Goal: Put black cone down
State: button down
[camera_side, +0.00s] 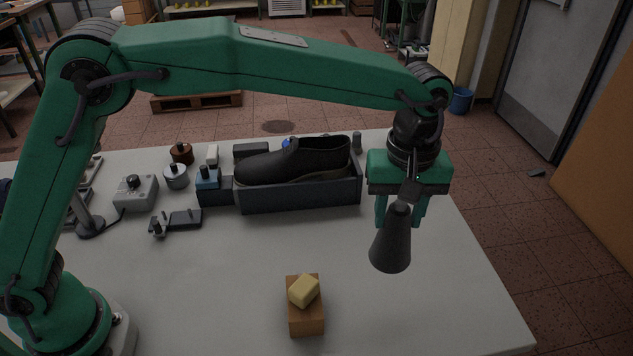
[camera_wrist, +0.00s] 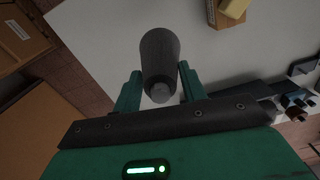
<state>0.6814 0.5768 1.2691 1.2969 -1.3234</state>
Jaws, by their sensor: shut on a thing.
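The black cone (camera_side: 392,243) is dark grey-black, with its narrow end up and its wide end down, slightly tilted. My green gripper (camera_side: 400,212) is shut on its upper part, over the right part of the table. In the side view the cone seems to hang above the table, but its exact height is hard to tell. In the wrist view the cone (camera_wrist: 159,60) lies between the two green fingers (camera_wrist: 158,88), its narrow end towards the camera and its wide end pointing away.
A wooden block (camera_side: 306,319) with a yellow piece (camera_side: 303,291) on it stands at the front of the white table (camera_side: 440,310). A dark tray (camera_side: 300,196) holding a black shoe (camera_side: 290,161) sits behind. Bottles and a grey box (camera_side: 136,192) are left. The front right is clear.

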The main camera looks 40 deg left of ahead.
jog(key=s+a+n, duration=0.1)
jog(key=s+a, duration=0.1)
jog(key=a, duration=0.8)
jog(key=w+a+f, duration=0.8)
jog(key=a+f, duration=0.1)
jog(key=f, duration=0.2)
jog(key=shift+n, duration=0.3)
dwell(0.4)
jog(key=shift+f, duration=0.1)
jog(key=c, duration=0.8)
grip_release()
jog(key=shift+f, duration=0.1)
notch_tip(320, 180, up, 12)
jog(key=shift+r, duration=0.15)
